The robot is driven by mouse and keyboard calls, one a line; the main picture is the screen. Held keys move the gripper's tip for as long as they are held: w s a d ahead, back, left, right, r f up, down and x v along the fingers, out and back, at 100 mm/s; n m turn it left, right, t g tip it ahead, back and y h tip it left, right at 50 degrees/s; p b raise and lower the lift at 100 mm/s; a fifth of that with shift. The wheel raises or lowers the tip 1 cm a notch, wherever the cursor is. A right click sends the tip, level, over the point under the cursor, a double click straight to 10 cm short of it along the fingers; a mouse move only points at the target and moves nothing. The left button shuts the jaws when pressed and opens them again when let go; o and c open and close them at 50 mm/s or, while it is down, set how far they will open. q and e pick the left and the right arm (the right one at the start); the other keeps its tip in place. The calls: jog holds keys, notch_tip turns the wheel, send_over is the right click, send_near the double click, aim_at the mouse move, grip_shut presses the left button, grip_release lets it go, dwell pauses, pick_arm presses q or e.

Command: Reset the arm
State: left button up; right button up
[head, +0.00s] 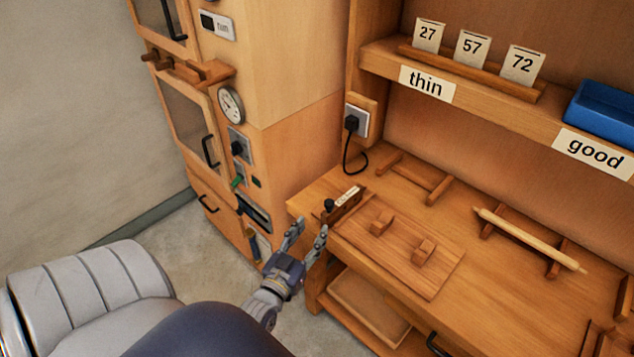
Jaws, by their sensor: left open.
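My left gripper (308,236) is open and empty. It hangs in front of the left end of the wooden workbench (475,292), with its two fingers pointing up and away. Its right finger shows close to the bench's left front corner; I cannot tell whether they touch. My left arm comes in from the lower left. My right gripper is not in view.
On the bench lie a board with two blocks (395,258), a small labelled holder (343,203) and a pale rod on supports (530,240). A shelf above holds number cards (472,48) and a blue bin (604,112). A tall wooden cabinet (285,75) stands left.

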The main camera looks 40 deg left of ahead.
pick_arm(q)
jog(key=shift+s+d, duration=0.1)
jog(key=shift+s, duration=0.45)
jog(key=s+d+f+m+g+h+b, duration=0.1)
jog(key=s+d+f+g, duration=0.25)
jog(key=f, duration=0.65)
jog(key=s+d+f+m+g+h, duration=0.1)
jog(key=s+d+f+g+h, duration=0.2)
jog(key=f, duration=0.8)
jog(key=s+d+f+m+g+b, duration=0.15)
jog(key=s+d+f, duration=0.25)
jog(key=f, duration=0.6)
jog(key=s+f+g, duration=0.2)
jog(key=s+f, duration=0.3)
jog(key=s, duration=0.3)
jog(key=s+d+f+m+g, duration=0.1)
jog(key=s+f+g, duration=0.2)
jog(key=s+f, duration=0.2)
jog(key=s+f+g, duration=0.3)
jog(key=s+f, duration=0.2)
jog(key=s, duration=0.7)
jog(key=shift+d+f+m, duration=0.25)
jog(key=shift+d+m, duration=0.1)
jog(key=shift+d, duration=0.05)
